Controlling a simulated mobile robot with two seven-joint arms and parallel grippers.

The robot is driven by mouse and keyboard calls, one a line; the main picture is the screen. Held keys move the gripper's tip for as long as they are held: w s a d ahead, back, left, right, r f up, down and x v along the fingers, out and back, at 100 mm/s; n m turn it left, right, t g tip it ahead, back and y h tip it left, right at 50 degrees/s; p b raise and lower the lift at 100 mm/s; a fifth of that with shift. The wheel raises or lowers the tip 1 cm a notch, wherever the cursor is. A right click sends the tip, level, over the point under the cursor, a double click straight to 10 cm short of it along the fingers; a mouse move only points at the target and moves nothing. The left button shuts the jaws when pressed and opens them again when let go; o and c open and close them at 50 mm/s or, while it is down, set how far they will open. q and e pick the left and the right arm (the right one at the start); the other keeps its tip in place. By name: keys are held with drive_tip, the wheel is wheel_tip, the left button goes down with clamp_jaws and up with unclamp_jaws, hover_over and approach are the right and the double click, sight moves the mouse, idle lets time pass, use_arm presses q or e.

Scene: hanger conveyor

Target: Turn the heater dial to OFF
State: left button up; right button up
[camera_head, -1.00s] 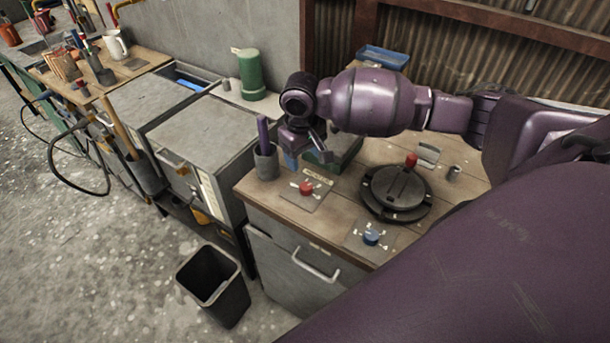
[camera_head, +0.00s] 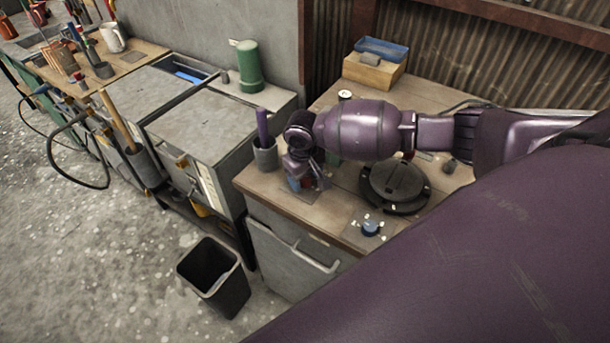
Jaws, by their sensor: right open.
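My right gripper (camera_head: 306,181) is open, with its fingers pointing down over the red dial's plate (camera_head: 303,195) at the front left of the wooden worktop. The red dial itself is mostly hidden behind the fingers, with a little red showing between them. Whether the fingers touch it I cannot tell. A blue dial (camera_head: 371,228) on a plate with light marks sits nearer the worktop's front edge, to the right. Which dial is the heater's is too small to read. My left gripper is not in view.
A cup with a purple-handled tool (camera_head: 264,157) stands just left of the gripper. A wooden box with a blue tray (camera_head: 376,63) is at the back. A black bin (camera_head: 214,275) stands on the floor.

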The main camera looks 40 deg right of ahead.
drive_tip(key=c, duration=0.9)
drive_tip(key=shift+c, duration=0.2)
